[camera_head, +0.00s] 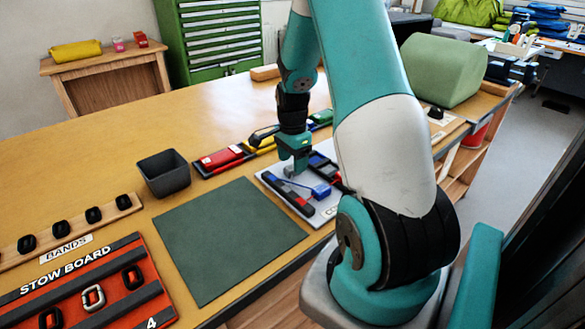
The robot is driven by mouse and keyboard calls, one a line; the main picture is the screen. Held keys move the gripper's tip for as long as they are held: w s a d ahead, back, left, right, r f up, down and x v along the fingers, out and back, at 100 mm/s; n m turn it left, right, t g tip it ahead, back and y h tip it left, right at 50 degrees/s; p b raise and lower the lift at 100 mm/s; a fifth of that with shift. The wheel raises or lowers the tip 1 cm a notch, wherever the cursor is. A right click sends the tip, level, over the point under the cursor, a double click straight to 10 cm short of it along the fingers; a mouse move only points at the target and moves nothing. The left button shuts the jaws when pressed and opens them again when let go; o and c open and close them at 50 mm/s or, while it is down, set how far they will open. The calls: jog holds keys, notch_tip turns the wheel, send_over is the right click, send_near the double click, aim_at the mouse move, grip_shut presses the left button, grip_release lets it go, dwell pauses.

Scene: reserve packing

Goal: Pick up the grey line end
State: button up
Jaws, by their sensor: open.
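I cannot make out for certain which thing is the grey line end. A pale grey ring-shaped piece (93,297) sits on the orange stow board (40,292) at the lower left, among black ones. My gripper (296,172) points down over a white board (328,211) at the middle right, far from that piece. Its fingers are small and partly lost against the board. A blue block (320,190) with a thin blue strip lies on the board close by the fingers. My arm hides the board's right part.
A dark green mat (228,238) lies clear in front. An empty black bin (164,174) stands behind it. A red case (222,157) lies in a black holder near my gripper. A bands rack (68,238) is at the left. The table's back left is free.

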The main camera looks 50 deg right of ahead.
notch_tip(320, 180, down, 2)
jog(key=shift+c, duration=0.3)
jog(key=c, duration=0.9)
jog(key=shift+c, duration=0.2)
